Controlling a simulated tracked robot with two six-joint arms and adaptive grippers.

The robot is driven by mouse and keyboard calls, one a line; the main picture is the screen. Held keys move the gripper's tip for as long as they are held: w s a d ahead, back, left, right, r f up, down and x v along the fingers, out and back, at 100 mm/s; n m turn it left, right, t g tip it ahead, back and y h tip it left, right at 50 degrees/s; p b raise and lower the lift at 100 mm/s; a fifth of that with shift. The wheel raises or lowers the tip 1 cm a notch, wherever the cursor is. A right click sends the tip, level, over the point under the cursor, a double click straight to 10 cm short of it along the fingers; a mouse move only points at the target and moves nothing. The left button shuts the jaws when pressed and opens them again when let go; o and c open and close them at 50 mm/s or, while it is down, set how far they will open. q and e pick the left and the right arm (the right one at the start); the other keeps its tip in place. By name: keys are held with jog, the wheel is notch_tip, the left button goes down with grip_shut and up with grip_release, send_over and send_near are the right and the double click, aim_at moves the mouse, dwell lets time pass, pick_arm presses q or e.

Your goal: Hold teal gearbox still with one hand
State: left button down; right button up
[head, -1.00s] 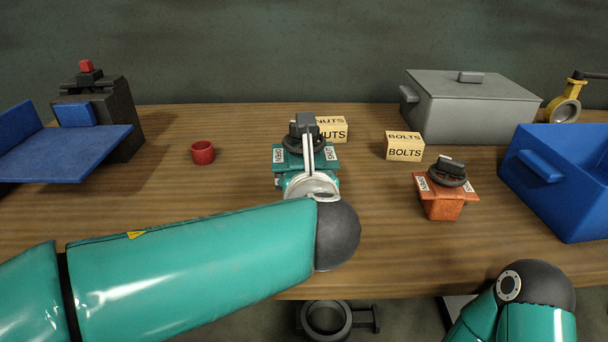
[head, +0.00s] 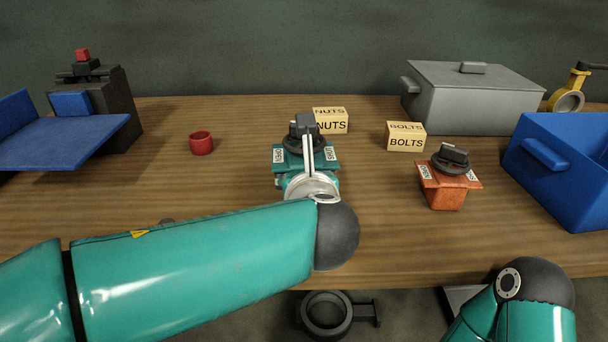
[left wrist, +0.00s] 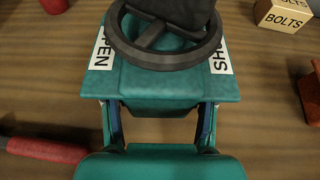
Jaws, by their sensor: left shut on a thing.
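The teal gearbox (head: 283,158) is near the middle of the table in the head view, with a dark handwheel (left wrist: 167,45) on top and OPEN and SHUT labels on its two sides. My left gripper (left wrist: 160,116) comes at it from the near side. In the left wrist view its fingers reach along both sides of the teal body below the top plate, shut on it. The fingertips are mostly hidden under the plate. I cannot tell whether the gearbox touches the table. My right gripper is out of view; only part of that arm shows.
An orange gearbox (head: 446,197) stands to the right, near a blue bin (head: 570,185). NUTS (head: 331,121) and BOLTS (head: 405,137) boxes and a grey lidded box (head: 470,100) stand behind. A red cup (head: 201,143) is left. A red-handled tool (left wrist: 45,150) lies beside my left gripper.

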pick_arm(q)
jog(key=shift+f+b, duration=1.85)
jog(key=shift+f, duration=0.3)
jog(key=c, duration=0.8)
grip_release()
jog(key=shift+f, duration=0.25)
jog(key=o, duration=0.6)
jog(key=shift+r, duration=0.1)
jog(key=shift+c, duration=0.2)
jog(key=shift+s, duration=0.1)
jog(key=v, duration=0.7)
jog(key=shift+s, duration=0.2)
